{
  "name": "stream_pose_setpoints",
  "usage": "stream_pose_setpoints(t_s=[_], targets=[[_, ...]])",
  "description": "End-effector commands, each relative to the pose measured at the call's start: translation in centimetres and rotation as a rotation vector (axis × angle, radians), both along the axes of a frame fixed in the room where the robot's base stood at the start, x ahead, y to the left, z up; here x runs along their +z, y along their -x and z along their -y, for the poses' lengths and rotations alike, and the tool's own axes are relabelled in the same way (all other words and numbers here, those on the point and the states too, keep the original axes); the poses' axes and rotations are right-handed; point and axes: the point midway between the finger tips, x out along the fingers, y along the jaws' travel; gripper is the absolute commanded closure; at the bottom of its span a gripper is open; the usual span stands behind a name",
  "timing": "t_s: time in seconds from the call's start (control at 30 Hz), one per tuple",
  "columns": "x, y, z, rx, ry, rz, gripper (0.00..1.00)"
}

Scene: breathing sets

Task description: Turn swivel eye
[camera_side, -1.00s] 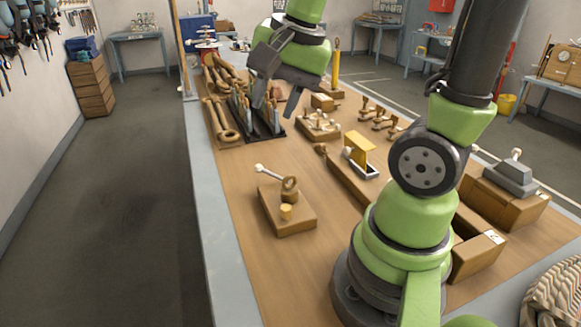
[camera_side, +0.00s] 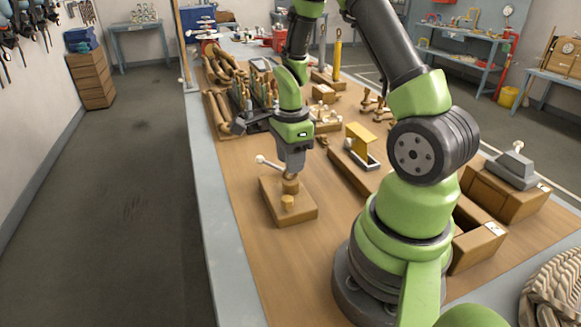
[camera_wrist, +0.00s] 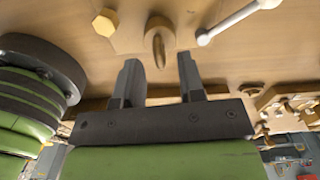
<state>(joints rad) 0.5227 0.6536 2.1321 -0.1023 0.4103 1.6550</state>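The swivel eye (camera_side: 290,185) is a brown ring standing upright on a wooden block (camera_side: 298,213) near the table's left edge. In the wrist view the eye (camera_wrist: 158,42) shows nearly edge-on, just beyond and between my two fingertips. My gripper (camera_side: 292,170) points down right over the eye, and its fingers partly hide the ring in the side view. In the wrist view my gripper (camera_wrist: 159,62) is open, with a clear gap between the fingers. I cannot tell whether either finger touches the ring.
A short yellow peg (camera_side: 287,202) stands on the block in front of the eye. A white-knobbed rod (camera_side: 270,163) sticks out at the block's back left. Tool racks lie behind; the table in front is clear.

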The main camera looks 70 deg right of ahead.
Motion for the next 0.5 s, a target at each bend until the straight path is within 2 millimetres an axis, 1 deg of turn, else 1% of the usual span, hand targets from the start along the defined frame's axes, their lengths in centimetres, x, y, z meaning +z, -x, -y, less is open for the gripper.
stream_pose_setpoints(t_s=[0.03,0.1,0.2,0.3,0.5], targets=[[-0.8,0.1,-0.1,0.001,-0.003,-0.004,0.64],[-1.6,0.0,0.0,0.0,-0.001,-0.003,0.64],[-2.3,0.0,0.0,0.0,-0.001,-0.001,0.64],[-2.6,0.0,0.0,0.001,0.001,0.001,0.64],[-2.6,0.0,0.0,0.001,0.001,0.001,0.64]])
